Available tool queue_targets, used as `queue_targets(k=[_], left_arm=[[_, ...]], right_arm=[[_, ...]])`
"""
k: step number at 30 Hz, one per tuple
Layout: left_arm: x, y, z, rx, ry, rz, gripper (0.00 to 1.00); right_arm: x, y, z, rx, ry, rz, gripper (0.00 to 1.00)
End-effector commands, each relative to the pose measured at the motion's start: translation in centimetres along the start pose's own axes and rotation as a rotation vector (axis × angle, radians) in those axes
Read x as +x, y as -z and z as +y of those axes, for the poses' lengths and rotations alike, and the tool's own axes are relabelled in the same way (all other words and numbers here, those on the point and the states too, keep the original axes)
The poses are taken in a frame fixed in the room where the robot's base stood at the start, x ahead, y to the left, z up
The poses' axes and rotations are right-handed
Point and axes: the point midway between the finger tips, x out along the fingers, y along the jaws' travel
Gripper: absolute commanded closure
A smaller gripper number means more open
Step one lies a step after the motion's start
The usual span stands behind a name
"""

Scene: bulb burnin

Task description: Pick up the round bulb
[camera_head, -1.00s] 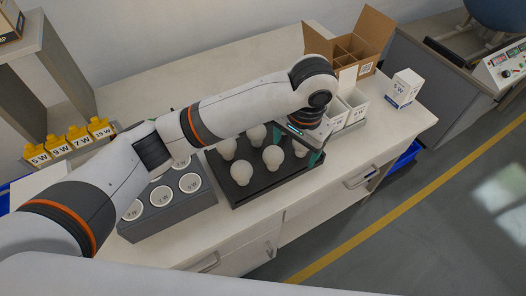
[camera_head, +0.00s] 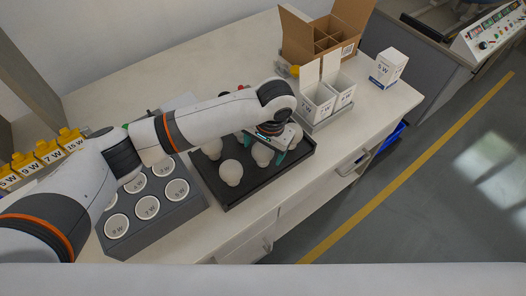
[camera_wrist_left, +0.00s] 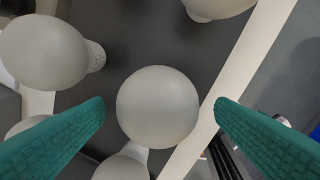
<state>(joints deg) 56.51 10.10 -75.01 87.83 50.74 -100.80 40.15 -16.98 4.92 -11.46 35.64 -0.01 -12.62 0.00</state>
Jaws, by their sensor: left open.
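A round white bulb (camera_wrist_left: 157,107) is centred in the left wrist view, between the two green fingers of my open left gripper (camera_wrist_left: 160,108). The fingers stand apart on either side of it, and I cannot tell whether either touches it. In the head view my left gripper (camera_head: 276,146) is over the right part of a black tray (camera_head: 241,196) that holds several white bulbs. One bulb there (camera_head: 231,172) stands clear at the tray's front; others are partly hidden by my arm and gripper. My right gripper is not in view.
A grey block with labelled round sockets (camera_head: 158,229) is left of the tray. White cartons (camera_head: 318,103) stand behind it at the right, near a divided cardboard box (camera_head: 295,38) and a 5 W box (camera_head: 388,68). Yellow labelled bins (camera_head: 47,152) are at the far left.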

Motion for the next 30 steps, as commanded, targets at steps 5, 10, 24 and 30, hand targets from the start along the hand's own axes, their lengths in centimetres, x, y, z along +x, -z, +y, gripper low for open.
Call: queue_targets(k=[5, 10, 24, 30], left_arm=[[2.3, 0.0, 0.1, 0.001, -0.001, 0.003, 0.22], [2.9, 0.0, 0.1, 0.002, 0.0, 0.0, 0.22], [2.8, 0.0, 0.1, 0.001, 0.0, -0.001, 0.7], [2.6, 0.0, 0.1, 0.001, 0.0, -0.001, 0.7]], right_arm=[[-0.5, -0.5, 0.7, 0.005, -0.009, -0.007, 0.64], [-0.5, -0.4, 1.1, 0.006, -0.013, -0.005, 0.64], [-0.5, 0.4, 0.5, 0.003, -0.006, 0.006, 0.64], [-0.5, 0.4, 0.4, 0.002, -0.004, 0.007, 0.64]])
